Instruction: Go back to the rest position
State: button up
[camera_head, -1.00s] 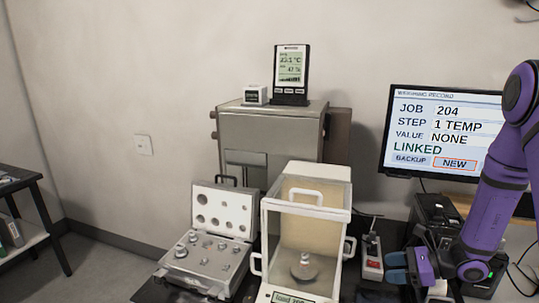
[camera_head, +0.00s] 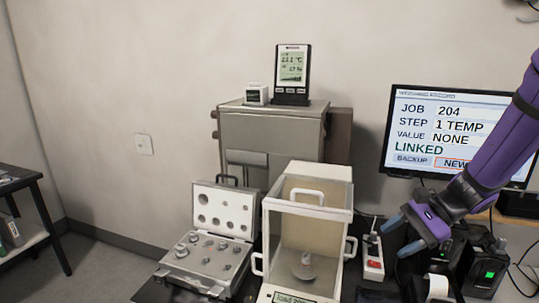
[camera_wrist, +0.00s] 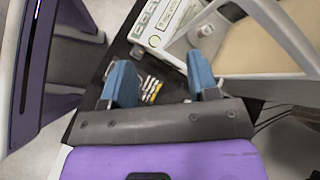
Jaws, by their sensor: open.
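My gripper (camera_head: 408,226) is open and empty, with blue fingers, in front of the wall below the monitor in the head view. It is right of the glass balance case and above the black printer-like device. In the wrist view my gripper (camera_wrist: 163,88) shows its two blue fingers well apart with nothing between them. Below them are several small pale and yellow items on a black surface.
The balance (camera_head: 300,213) holds a metal weight inside. An open weight case (camera_head: 215,265) stands left of it. A monitor (camera_head: 432,125) stands right, behind my arm. A red-and-white power strip (camera_head: 373,262) lies between balance and device. The wall space above is clear.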

jog(key=s+d+r+n+t+h, duration=0.2)
jog(key=s+r+n+t+h, duration=0.3)
jog(key=s+r+n+h, duration=0.5)
jog(key=shift+s+r+n, duration=1.2)
jog(key=shift+s+r, duration=2.75)
jog(key=shift+s, duration=0.25)
